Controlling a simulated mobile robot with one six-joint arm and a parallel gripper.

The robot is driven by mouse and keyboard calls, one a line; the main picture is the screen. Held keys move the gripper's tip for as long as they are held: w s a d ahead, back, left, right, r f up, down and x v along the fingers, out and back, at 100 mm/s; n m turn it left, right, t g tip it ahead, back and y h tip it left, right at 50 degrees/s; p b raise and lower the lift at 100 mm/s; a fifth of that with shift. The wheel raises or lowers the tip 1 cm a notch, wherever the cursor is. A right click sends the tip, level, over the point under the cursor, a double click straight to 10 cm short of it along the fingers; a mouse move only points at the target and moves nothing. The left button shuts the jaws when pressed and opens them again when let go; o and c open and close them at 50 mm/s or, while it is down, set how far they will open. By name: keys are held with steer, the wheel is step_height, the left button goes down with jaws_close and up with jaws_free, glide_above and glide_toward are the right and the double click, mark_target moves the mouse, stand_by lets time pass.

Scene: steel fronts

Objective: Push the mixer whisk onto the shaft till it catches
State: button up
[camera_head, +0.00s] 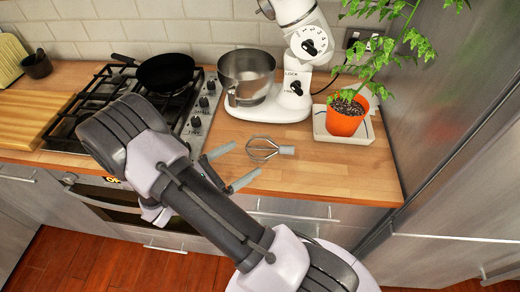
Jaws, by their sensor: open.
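The mixer whisk (264,149) lies on the wooden counter, its wire loops to the left and its grey hub to the right. The white stand mixer (300,38) is at the back, with its head tilted up and partly cut off by the top edge. Its shaft end is hard to make out near the top of the picture. The metal bowl (246,75) sits on the mixer base. My gripper (246,159) is open and empty, just left of the whisk's loops and near the counter's front edge. Its two fingers are spread apart.
A gas hob (125,100) with a black pan (166,72) is left of the mixer. A potted plant (345,116) on a white tray (342,136) stands at right, beside a tall steel front (450,100). Bare counter (340,175) lies right of the whisk.

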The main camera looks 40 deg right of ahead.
mark_target(257, 148)
steer(key=d+b, duration=0.1)
steer(key=d, duration=0.2)
steer(key=d+b, duration=0.1)
steer(key=d, duration=0.2)
steer(key=shift+d+f, duration=0.2)
steer(key=shift+d, duration=0.15)
steer(key=shift+d+r, duration=0.1)
steer(key=shift+d, duration=0.05)
steer(key=c, duration=1.5)
steer(key=shift+r, duration=0.15)
